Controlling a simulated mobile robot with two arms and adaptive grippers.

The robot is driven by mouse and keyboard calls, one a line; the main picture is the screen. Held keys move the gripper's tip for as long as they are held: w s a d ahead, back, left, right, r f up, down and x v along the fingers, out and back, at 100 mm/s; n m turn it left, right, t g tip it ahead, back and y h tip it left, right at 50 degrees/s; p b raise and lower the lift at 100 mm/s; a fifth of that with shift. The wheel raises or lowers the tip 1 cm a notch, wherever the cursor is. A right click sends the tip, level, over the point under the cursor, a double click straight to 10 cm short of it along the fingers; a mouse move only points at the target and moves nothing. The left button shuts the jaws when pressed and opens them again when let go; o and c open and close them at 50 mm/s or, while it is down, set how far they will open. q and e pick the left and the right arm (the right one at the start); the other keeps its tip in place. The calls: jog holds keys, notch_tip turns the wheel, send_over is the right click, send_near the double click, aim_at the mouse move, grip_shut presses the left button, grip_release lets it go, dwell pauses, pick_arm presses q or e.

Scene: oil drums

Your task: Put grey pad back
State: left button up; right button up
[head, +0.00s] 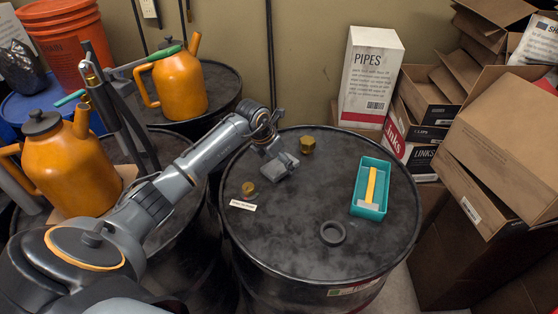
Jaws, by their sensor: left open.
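My left gripper (270,148) reaches over the black drum top (290,230) from the left and points down; it is open. A small grey flat block, which looks like the grey pad (283,167), is right below its fingertips at the drum top. The fingers partly hide it, and I cannot tell whether they touch it. A teal tray (369,212) on the right of the drum holds a yellow-handled tool (372,184) with a pale grey end. A small white label strip (243,206) lies at the left of the drum top. My right gripper is not in view.
A brass hex piece (308,145), a smaller brass piece (248,189) and a dark ring (333,233) sit on the drum. A white PIPES box (369,75) and cardboard boxes (500,150) stand behind and right. Orange cans (75,165) stand left. The drum's middle is clear.

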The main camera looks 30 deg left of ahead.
pick_arm(q)
jog(key=v, duration=1.2)
jog(key=shift+s+f, duration=0.1)
